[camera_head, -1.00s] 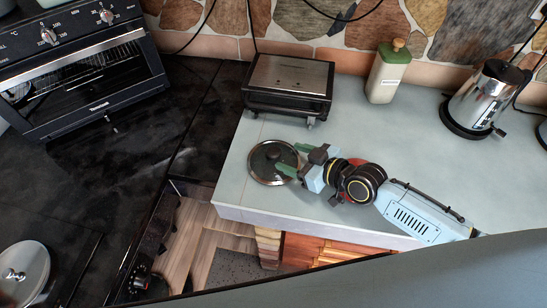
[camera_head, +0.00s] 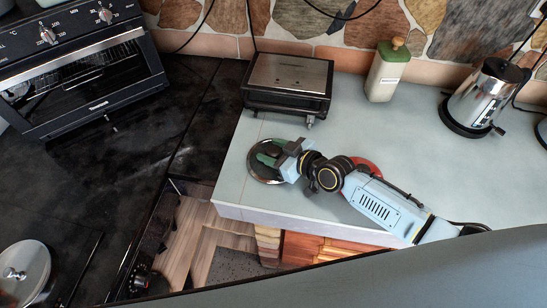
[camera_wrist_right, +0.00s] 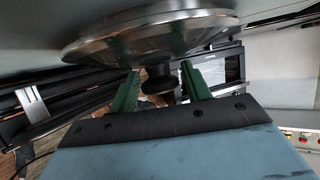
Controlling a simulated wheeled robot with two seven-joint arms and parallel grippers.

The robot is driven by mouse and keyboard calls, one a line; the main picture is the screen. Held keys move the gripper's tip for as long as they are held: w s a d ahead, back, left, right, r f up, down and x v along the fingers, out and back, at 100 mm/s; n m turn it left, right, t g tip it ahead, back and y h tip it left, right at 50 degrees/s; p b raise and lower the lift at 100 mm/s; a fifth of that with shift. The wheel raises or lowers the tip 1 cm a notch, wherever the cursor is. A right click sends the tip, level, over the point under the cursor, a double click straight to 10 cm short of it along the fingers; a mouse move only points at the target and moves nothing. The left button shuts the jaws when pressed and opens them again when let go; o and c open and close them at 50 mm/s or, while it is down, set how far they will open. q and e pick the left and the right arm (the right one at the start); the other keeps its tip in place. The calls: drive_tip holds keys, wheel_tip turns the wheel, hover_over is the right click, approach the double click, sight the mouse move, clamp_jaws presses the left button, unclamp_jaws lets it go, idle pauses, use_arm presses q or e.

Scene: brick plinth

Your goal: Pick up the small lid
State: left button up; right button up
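The small lid (camera_head: 255,172) is round, with dark glass and a metal rim, and lies flat on the pale counter near its left edge. My right gripper (camera_head: 264,151) is over the lid, its green fingers hiding part of it. In the right wrist view the lid (camera_wrist_right: 150,32) fills the top, and its dark knob (camera_wrist_right: 158,82) sits between the two green fingers (camera_wrist_right: 160,88) of my right gripper. The fingers are apart, one on each side of the knob, and do not appear closed on it. My left gripper is not in view.
A black and silver grill (camera_head: 290,80) stands behind the lid. A green-topped bottle (camera_head: 387,72) and a kettle (camera_head: 483,98) stand farther right on the counter (camera_head: 350,128). An oven (camera_head: 85,72) and a pot (camera_head: 24,270) are at left. Clear counter lies right of the grill.

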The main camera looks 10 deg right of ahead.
drive_tip(key=c, duration=0.8)
